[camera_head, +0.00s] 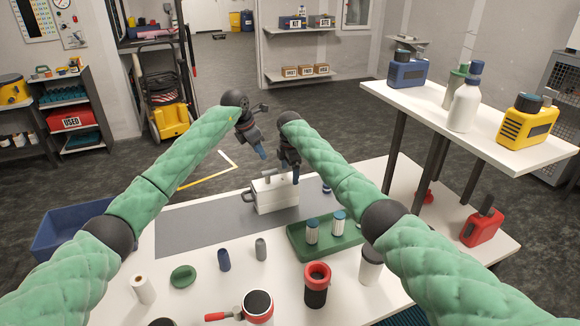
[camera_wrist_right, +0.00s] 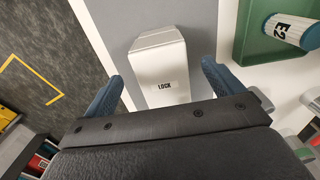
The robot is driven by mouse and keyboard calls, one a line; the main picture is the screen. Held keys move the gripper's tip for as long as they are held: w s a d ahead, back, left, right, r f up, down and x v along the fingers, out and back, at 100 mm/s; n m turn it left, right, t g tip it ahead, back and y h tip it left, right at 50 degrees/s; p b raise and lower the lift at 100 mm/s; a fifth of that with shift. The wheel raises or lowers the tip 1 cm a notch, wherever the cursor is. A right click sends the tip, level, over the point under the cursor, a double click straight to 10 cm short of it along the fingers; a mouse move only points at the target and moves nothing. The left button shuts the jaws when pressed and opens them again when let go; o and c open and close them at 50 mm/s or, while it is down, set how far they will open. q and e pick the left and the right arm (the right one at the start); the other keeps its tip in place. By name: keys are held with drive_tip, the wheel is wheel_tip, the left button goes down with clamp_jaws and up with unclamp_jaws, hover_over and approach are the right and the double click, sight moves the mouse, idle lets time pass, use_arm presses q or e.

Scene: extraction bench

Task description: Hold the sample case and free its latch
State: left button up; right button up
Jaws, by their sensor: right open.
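The sample case (camera_head: 275,196) is a white box standing on the grey mat, with a dark handle at its left side and small fittings on top. In the right wrist view its pale top (camera_wrist_right: 160,52) carries a label reading "LOCK" (camera_wrist_right: 165,86). I cannot make out the latch clearly. My right gripper (camera_head: 290,170) is open just above the case; in its wrist view the blue fingers (camera_wrist_right: 162,70) stand apart on either side of the case, with no visible grip. My left gripper (camera_head: 262,152) hangs above and behind the case, apart from it; its finger gap is unclear.
A green tray (camera_head: 303,256) with blue-capped jars, one labelled "E-2" (camera_wrist_right: 292,30), sits right of the case. Cups and small containers stand along the front. A raised white shelf (camera_head: 440,115) holds bottles at the right. The grey mat (camera_head: 195,231) is clear left of the case.

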sight(290, 177)
drive_tip(key=shift+f, duration=3)
drive_tip(key=c, duration=1.3)
